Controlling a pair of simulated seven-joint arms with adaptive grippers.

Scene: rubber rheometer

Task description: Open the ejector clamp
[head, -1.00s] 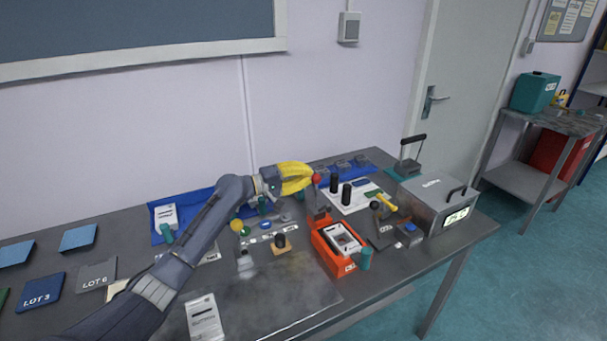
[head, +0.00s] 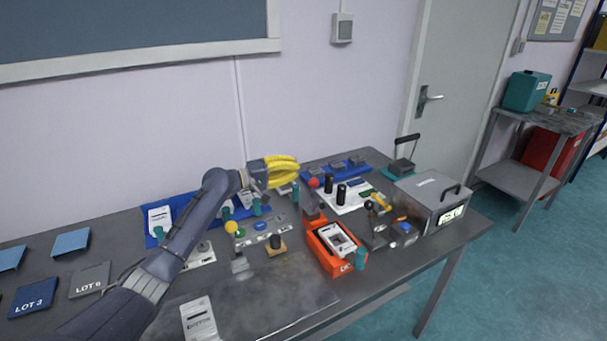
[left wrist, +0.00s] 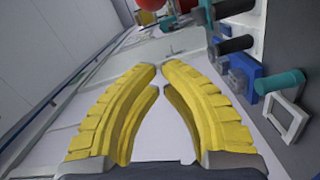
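An orange-red fixture (head: 323,255) stands near the middle of the bench, with an upright grey post and a red ball knob (head: 314,183) at its top. I take this as the ejector clamp, though no label confirms it. The knob also shows at the top of the left wrist view (left wrist: 150,4), partly cut off. My left gripper (head: 298,170) has yellow fingers and hovers behind and left of the knob, apart from it. In the left wrist view its fingertips (left wrist: 161,67) nearly meet and hold nothing. My right gripper is not in view.
A yellow-knobbed lever fixture (head: 232,227) stands left of the orange one. Two black cylinders (head: 335,187) stand on a white sheet behind. A black-knobbed lever (head: 369,205) and a grey box with a display (head: 430,200) are at the right.

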